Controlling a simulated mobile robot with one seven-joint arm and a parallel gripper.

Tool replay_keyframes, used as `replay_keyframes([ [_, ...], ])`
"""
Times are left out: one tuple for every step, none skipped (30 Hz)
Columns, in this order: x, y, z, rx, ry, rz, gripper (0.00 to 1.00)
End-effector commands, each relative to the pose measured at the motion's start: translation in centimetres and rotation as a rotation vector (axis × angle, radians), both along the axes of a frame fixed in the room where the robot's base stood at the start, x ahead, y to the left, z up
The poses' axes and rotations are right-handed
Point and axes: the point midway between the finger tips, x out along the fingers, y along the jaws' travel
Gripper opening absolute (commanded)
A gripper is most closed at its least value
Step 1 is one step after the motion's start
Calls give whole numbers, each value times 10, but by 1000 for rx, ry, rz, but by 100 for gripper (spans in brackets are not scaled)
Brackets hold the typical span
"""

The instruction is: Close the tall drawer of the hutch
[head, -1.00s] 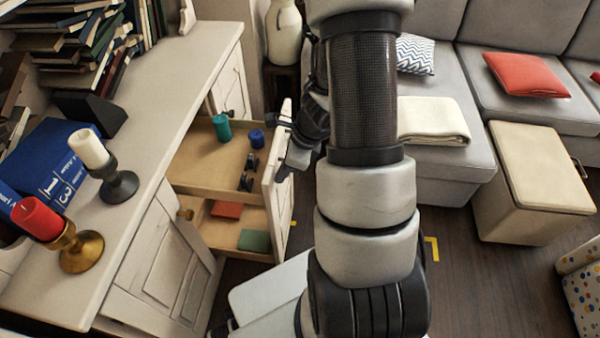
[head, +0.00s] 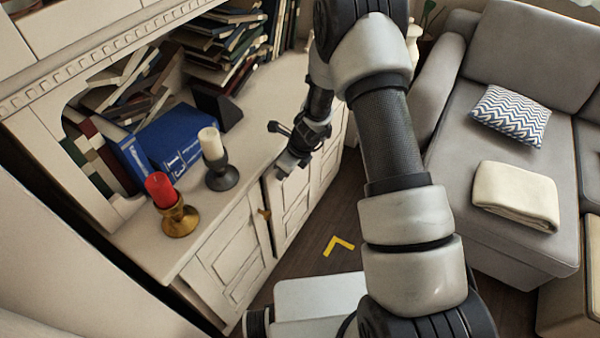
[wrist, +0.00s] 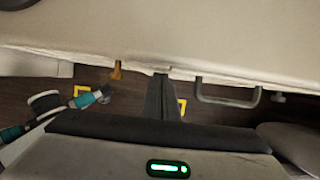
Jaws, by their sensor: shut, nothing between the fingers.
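The hutch is cream, with a long top (head: 160,250) and panelled fronts. My gripper (head: 284,166) is shut and empty at the upper edge of that front. In the wrist view my gripper (wrist: 163,82) points at the hutch's front edge, between an orange-brown knob (wrist: 117,70) and a grey bar handle (wrist: 228,98). Contact is unclear.
A red candle (head: 161,190) and a white candle (head: 211,145) in holders, a blue box (head: 165,145) and books stand on the hutch. A grey sofa (head: 450,150) is at right. Dark floor (head: 335,225) with a yellow mark lies between.

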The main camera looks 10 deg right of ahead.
Motion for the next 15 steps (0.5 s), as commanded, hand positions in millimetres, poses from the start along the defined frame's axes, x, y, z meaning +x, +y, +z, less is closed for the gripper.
replay_keyframes([
  [3, 6, 3, -1, 0, 3, 0],
  [6, 8, 3, -1, -1, 3, 0],
  [8, 10, 2, -1, -1, 3, 0],
  [9, 12, 2, -1, 0, 3, 0],
  [10, 14, 1, -1, 0, 3, 0],
  [12, 15, 1, -1, 0, 2, 0],
  [13, 16, 1, -1, -1, 1, 0],
  [14, 17, 1, -1, -1, 1, 0],
  [14, 18, 1, 0, -2, 1, 0],
  [15, 19, 0, 0, -2, 1, 0],
  [15, 19, 0, 1, -2, 1, 0],
  [16, 20, 0, 1, -2, 1, 0],
  [16, 20, 0, 2, -3, 1, 0],
  [16, 20, 0, 1, -3, 1, 0],
  [16, 21, 1, 2, -4, 1, 0],
])
